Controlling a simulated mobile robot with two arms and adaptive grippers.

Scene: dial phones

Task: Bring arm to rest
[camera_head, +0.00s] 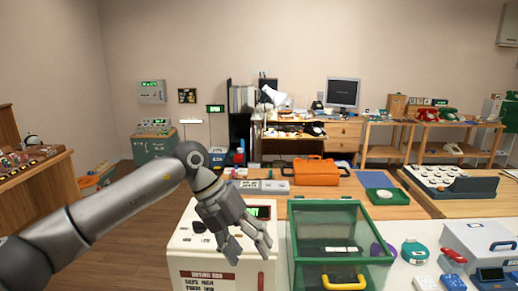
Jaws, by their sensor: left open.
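My left arm (125,205) comes in from the left, bends at the elbow and slopes down to the right. My left gripper (248,252) is open, with its fingers pointing down and nothing between them. It is in front of a white box-shaped machine (190,245) with a small green display and a dark red label, hiding part of its top and front. I cannot tell whether the fingers touch the machine. My right gripper is not in view.
A green clear-sided case (340,205) with a yellow handle stands just right of the gripper. Further right are a teal round device (414,251) and a light grey case (483,241). An orange bag (316,172) lies behind on a wooden table. Open floor (140,240) shows at left.

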